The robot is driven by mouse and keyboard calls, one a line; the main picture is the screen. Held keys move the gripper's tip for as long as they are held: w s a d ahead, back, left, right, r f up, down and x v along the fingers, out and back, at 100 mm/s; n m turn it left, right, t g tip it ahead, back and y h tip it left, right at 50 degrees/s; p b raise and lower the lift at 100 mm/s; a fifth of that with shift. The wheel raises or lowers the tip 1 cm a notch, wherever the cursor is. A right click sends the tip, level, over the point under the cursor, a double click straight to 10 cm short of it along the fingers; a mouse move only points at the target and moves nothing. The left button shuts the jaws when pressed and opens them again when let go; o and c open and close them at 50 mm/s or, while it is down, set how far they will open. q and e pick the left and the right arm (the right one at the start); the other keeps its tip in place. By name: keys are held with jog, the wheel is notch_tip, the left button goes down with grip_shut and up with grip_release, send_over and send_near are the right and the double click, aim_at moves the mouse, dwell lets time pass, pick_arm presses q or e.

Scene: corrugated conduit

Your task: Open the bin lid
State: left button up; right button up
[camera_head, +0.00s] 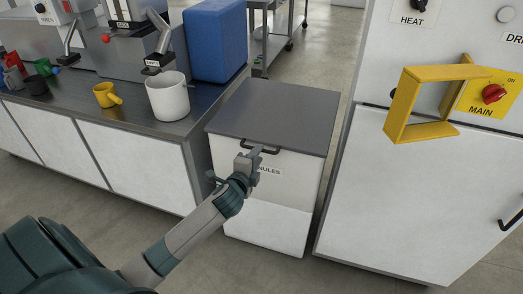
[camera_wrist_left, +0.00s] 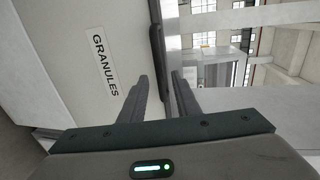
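The bin (camera_head: 265,195) is white with a flat grey lid (camera_head: 280,110) that lies shut on top. A black handle (camera_head: 272,151) runs along the lid's front edge. A label, partly hidden by my arm, sits on the bin's front; it reads "GRANULES" in the left wrist view (camera_wrist_left: 105,65). My left gripper (camera_head: 256,153) is at the handle. In the left wrist view its two fingers (camera_wrist_left: 160,85) are apart, and the dark handle bar (camera_wrist_left: 157,45) shows between and beyond them. Whether a finger touches it I cannot tell. My right gripper is not in view.
A metal-topped counter (camera_head: 130,128) stands left of the bin, with a white bucket (camera_head: 168,97), a yellow mug (camera_head: 106,95) and a blue container (camera_head: 215,40). A white cabinet with a yellow guard frame (camera_head: 400,105) stands close on the right. Floor is clear in front.

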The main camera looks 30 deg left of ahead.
pick_arm(q)
jog(key=shift+x, duration=2.25)
jog(key=shift+c, duration=0.6)
jog(key=shift+d+f, duration=0.1)
grip_shut()
